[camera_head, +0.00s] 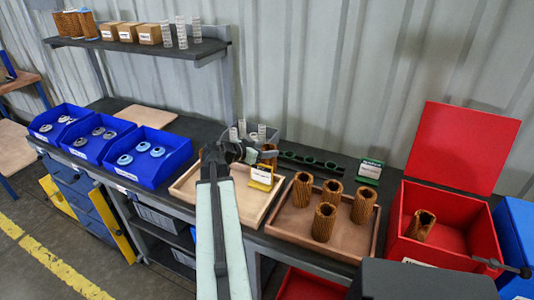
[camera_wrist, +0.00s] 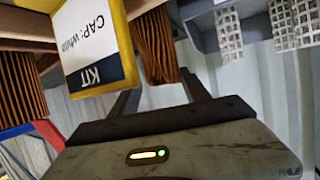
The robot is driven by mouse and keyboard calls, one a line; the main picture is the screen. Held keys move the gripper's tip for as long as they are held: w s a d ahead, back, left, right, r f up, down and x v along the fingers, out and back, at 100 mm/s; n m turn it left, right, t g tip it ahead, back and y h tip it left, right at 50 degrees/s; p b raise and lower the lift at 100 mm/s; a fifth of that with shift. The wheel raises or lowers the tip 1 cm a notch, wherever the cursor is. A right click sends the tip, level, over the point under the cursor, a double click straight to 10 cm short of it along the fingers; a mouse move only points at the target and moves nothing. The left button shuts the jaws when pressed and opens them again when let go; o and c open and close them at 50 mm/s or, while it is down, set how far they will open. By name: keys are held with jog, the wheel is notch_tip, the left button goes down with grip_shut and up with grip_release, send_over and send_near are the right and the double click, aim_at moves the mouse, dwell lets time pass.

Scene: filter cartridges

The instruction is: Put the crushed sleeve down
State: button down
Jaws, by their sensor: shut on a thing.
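My gripper (camera_head: 250,153) is over the back of the left wooden tray. It is shut on a brown pleated sleeve (camera_wrist: 155,45), which shows between the two fingers (camera_wrist: 162,88) in the wrist view. In the head view this sleeve (camera_head: 268,152) is mostly hidden behind the gripper and a yellow card stand (camera_head: 262,177). I cannot make out the dent or whether the sleeve touches the tray. An open red box (camera_head: 470,212) with its lid raised stands at the right, holding another brown sleeve (camera_head: 420,225) that leans inside.
Several brown sleeves (camera_head: 323,222) stand on the right wooden tray (camera_head: 285,228). The left tray (camera_head: 247,205) looks mostly bare. White mesh tubes (camera_wrist: 229,34) stand in a grey bin behind. Blue bins (camera_head: 160,172) sit left.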

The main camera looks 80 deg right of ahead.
jog(key=c, duration=0.9)
grip_release()
jog(key=shift+f, duration=0.15)
jog(key=shift+c, duration=0.2)
jog(key=o, duration=0.4)
